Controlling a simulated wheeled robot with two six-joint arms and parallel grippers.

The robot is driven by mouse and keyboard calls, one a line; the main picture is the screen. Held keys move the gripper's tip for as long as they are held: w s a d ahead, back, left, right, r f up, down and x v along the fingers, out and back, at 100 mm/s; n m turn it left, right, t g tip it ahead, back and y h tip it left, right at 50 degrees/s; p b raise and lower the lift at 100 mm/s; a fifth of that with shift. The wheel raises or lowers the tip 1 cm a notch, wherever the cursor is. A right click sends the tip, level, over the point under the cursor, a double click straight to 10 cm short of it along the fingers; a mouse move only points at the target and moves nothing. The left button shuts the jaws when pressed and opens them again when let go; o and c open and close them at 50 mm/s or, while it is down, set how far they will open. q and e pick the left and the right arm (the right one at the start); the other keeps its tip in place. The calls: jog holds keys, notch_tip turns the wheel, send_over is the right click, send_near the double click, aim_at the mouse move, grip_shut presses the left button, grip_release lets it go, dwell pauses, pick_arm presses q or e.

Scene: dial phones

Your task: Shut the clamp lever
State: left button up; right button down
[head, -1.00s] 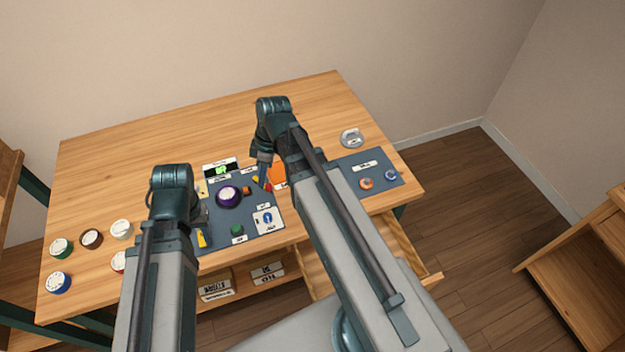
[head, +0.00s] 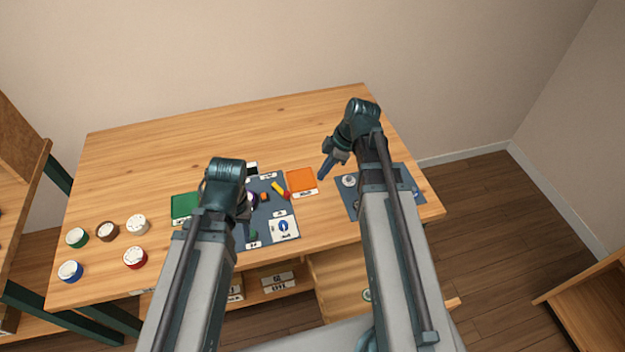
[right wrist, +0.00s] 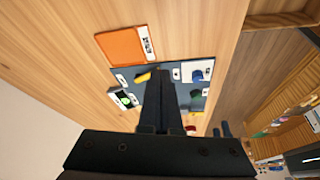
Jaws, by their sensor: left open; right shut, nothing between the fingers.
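A yellow lever with a red end (head: 280,190), which looks like the clamp lever, lies slanted at the right part of the grey-blue panel (head: 262,218). Whether it is raised or flat is hard to tell. A yellow piece (right wrist: 143,77), perhaps the same lever, shows beside my finger in the right wrist view. My right gripper (head: 325,172) is shut and empty, above the table to the right of the orange pad; its fingers (right wrist: 166,85) cover part of the panel in the wrist view. My left gripper (head: 246,212) is open over the panel's left part, hiding most of a purple dial.
The orange pad (head: 301,179) lies beside the panel. A white card with a blue mark (head: 284,228) and a green button (head: 252,236) are near its front. A second panel (head: 351,205) is at right. Several round dials (head: 137,224) stand at left. The table's back is clear.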

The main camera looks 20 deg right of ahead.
aim_at(281, 189)
pick_arm(q)
notch_tip(281, 189, down, 9)
jog(key=b, duration=0.8)
jog(key=shift+r, duration=0.15)
pick_arm(e)
jog(key=x, duration=0.9)
jog(key=shift+f, duration=0.2)
pick_arm(q)
jog(key=shift+r, duration=0.15)
pick_arm(e)
jog(key=a, duration=0.3)
jog(key=shift+w+r, duration=0.15)
jog(key=shift+w, duration=0.2)
jog(key=shift+w+a, duration=0.15)
jog(key=shift+a, duration=0.35)
